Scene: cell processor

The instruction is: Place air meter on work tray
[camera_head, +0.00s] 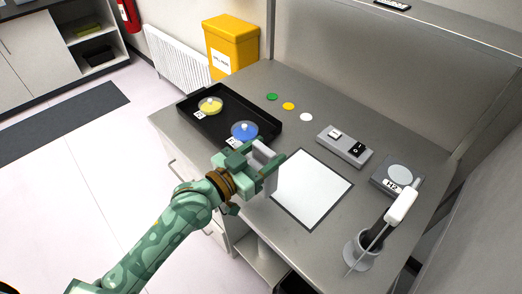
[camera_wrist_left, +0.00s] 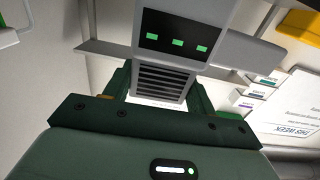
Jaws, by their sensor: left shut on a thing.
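The air meter is a light grey device with a dark panel, green lights and a slotted grille; it shows large in the left wrist view (camera_wrist_left: 176,62). In the head view the air meter (camera_head: 261,155) is between the fingers of my left gripper (camera_head: 258,168), which is shut on it. They are over the counter, near the front right corner of a black tray (camera_head: 235,107), which I take as the work tray. Two dishes, one yellow (camera_head: 210,104) and one blue (camera_head: 244,130), stand in the tray. My right gripper is out of view.
A white mat with a dark border (camera_head: 314,190) lies right of the gripper. Behind are green, yellow and white discs (camera_head: 288,106), a grey switch box (camera_head: 345,146) and a scale-like device (camera_head: 397,175). A holder with a white-handled tool (camera_head: 362,250) stands at the front right.

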